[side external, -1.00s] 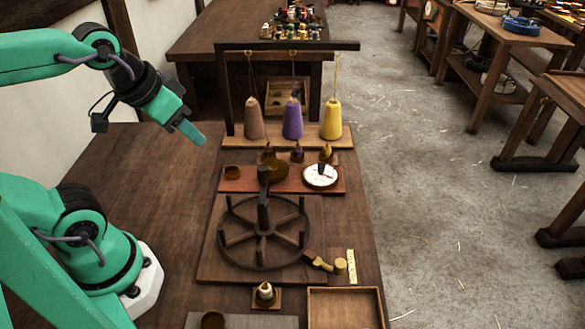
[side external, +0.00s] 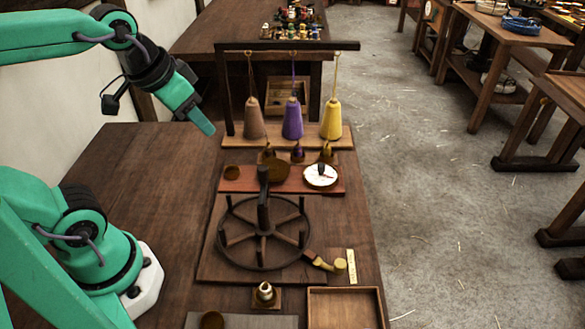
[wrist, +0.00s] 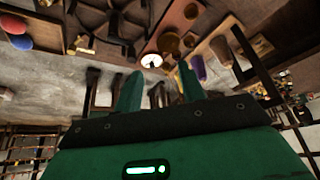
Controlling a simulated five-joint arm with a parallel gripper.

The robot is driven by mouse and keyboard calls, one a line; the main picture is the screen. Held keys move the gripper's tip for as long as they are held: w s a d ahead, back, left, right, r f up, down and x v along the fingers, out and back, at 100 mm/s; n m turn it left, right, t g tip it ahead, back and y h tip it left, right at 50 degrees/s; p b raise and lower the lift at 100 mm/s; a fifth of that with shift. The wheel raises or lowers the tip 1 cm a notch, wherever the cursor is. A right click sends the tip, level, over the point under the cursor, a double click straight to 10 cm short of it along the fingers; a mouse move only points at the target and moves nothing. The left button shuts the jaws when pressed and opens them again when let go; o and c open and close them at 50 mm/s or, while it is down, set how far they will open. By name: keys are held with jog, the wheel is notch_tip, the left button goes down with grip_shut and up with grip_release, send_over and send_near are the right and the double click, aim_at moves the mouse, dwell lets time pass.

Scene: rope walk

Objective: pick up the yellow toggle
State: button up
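A yellow cone (side external: 332,121) hangs by a cord at the right end of the dark frame in the side view. A small dark peg with a yellowish tint (side external: 326,151) stands just in front of it; which of these is the yellow toggle I cannot tell. A purple cone (side external: 293,120) and a brown cone (side external: 254,120) hang to the left; the purple cone also shows in the wrist view (wrist: 197,67). My gripper (side external: 208,128) is in the air left of the frame, apart from everything. In the wrist view its fingers (wrist: 160,70) are spread with nothing between them.
A reddish shelf (side external: 245,184) with a white dial (side external: 320,175) lies in front, above a spoked wheel (side external: 240,262). An empty tray (side external: 345,310) is at the front right. The table's left side is clear.

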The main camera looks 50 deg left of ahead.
jog(key=w+r+m+g, duration=0.1)
jog(key=w+r+m, duration=0.15)
jog(key=w, duration=0.75)
jog(key=m+g, duration=0.4)
jog(key=m, duration=0.2)
send_over(327, 147)
notch_tip(327, 147, down, 15)
jog(key=shift+w, duration=0.1)
jog(key=shift+f, duration=5.4)
